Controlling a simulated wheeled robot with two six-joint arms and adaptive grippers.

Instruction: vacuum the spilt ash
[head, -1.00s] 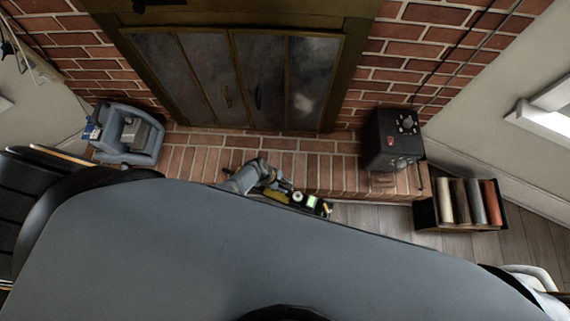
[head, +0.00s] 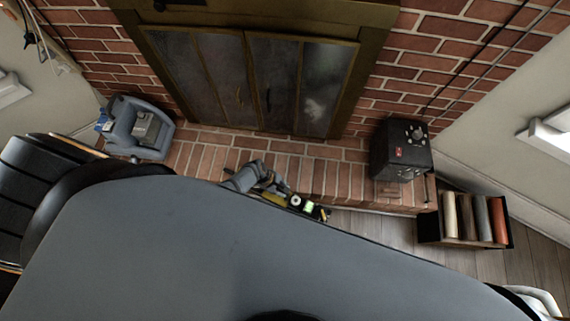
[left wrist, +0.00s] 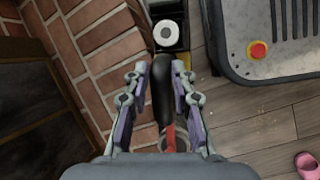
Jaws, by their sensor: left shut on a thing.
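My left gripper (left wrist: 158,105) is shut on a black handle (left wrist: 162,88) with a red part at its near end. The handle runs to a dark, yellow-edged device with a round white face (left wrist: 168,37). In the head view the device (head: 310,208) shows a small green light, low at the front edge of the brick hearth. My left gripper (head: 266,186) is beside it there, partly hidden behind my grey body. I cannot tell for sure that the device is a vacuum. No spilt ash can be made out. My right gripper is not in view.
The fireplace (head: 245,85) has closed glass doors. A blue-grey appliance (head: 125,143) stands on the left of the brick hearth (head: 212,142). A black box with dials (head: 402,150) stands on its right. A holder with coloured rolls (head: 430,229) is on the wooden floor (head: 375,230).

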